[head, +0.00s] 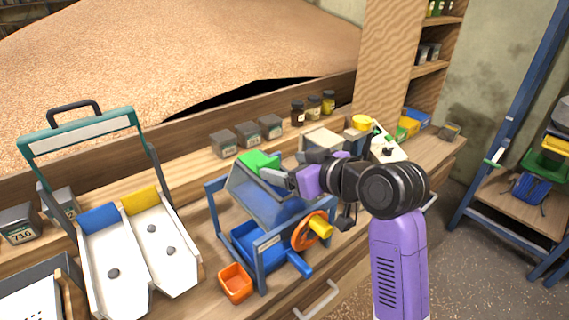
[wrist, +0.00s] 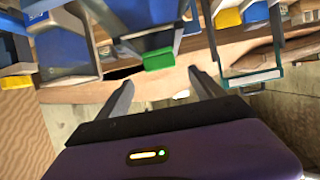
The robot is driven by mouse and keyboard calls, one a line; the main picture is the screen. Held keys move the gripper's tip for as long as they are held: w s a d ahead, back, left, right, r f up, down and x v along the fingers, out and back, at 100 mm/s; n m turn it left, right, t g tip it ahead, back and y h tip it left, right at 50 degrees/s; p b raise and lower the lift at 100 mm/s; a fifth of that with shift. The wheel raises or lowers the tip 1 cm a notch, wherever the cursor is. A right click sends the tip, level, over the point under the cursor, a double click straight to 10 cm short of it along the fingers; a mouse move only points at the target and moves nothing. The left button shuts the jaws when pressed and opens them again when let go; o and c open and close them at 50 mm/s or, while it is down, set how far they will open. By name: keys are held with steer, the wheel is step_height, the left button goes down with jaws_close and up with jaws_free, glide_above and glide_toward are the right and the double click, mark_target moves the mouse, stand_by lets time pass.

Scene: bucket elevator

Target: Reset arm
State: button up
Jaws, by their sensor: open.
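My purple and black arm reaches in from the right in the head view. My gripper (head: 280,178) is over the blue bucket elevator machine (head: 262,240), close to a green block (head: 258,162) at its top. In the wrist view my gripper (wrist: 160,82) has its two fingers spread apart with nothing between them. The green block also shows in the wrist view (wrist: 158,60), just beyond the fingertips. Whether a finger touches it I cannot tell.
An orange handwheel (head: 305,232) with a yellow knob is on the machine's front. A small orange bin (head: 236,283) stands beside it. A white two-channel tray (head: 172,262) with a teal handle is at left. Grey boxes (head: 246,134) and jars (head: 313,106) line the back ledge.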

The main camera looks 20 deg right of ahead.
step_height(320, 180, up, 6)
steer(key=w+d+f+m+t+h, duration=0.1)
steer(key=d+m+t, duration=0.1)
steer(key=t, duration=0.1)
steer(key=s+f+h, duration=0.1)
steer(key=s+f, duration=0.5)
steer(key=s, duration=0.9)
steer(key=s+a+f+m+h, duration=0.1)
steer(key=s+f, duration=0.6)
steer(key=s, duration=0.8)
steer(key=s+f+g+h, duration=0.1)
steer(key=s+f, duration=0.6)
steer(key=s, duration=0.8)
steer(key=shift+s+a+m, duration=0.2)
steer(key=shift+s+m, duration=0.1)
steer(key=shift+s, duration=0.05)
